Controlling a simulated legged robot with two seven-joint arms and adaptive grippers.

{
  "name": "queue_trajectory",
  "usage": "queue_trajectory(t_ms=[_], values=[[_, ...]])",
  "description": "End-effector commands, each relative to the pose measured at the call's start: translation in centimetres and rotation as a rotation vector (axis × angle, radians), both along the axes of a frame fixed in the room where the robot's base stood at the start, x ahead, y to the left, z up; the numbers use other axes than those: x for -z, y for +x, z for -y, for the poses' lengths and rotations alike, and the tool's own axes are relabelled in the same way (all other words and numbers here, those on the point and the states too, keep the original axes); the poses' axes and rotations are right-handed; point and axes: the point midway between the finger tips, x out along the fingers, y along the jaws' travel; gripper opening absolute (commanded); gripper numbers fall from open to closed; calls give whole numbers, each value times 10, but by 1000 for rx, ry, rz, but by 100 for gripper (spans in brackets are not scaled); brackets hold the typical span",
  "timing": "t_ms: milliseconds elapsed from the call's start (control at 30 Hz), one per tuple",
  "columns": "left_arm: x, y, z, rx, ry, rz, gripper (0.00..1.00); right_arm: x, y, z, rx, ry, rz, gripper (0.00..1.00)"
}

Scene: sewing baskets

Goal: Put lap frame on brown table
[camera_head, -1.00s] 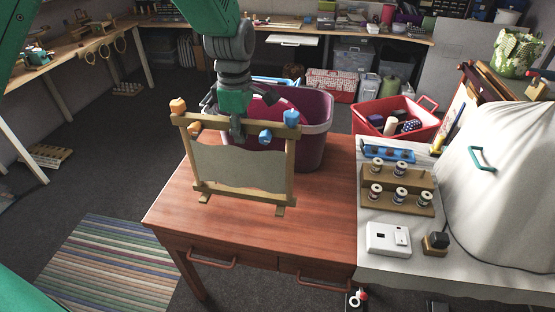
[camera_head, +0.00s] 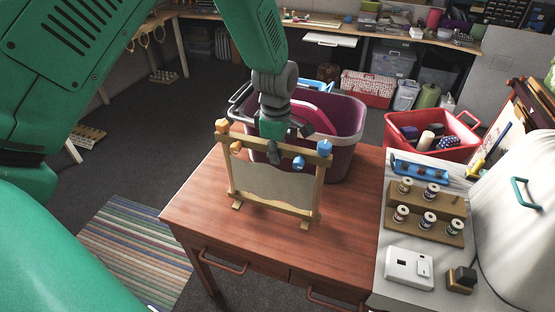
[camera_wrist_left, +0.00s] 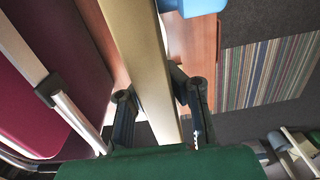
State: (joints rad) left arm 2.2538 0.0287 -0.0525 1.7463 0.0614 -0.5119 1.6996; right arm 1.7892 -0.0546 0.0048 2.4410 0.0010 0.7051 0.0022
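My right gripper is in no view.
A maroon bin (camera_head: 345,135) stands right behind the lap frame on the table. To the right, a pale worktop (camera_head: 388,235) holds a spool rack (camera_head: 425,215) and a white switch box (camera_head: 408,268). A red basket (camera_head: 450,150) is behind. The table's front right is clear.

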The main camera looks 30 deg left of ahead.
Motion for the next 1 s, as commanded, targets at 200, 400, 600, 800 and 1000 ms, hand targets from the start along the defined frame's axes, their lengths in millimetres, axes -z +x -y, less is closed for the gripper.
queue_trajectory(t_ms=[200,400,600,800,1000], values=[[18,1,1,0,0,1,0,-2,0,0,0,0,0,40],[19,0,1,0,0,1,0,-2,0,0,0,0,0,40],[21,0,0,-1,0,-1,26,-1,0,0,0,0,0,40],[21,0,0,0,0,-1,26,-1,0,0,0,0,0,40],[8,1,0,0,0,2,26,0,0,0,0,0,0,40]])
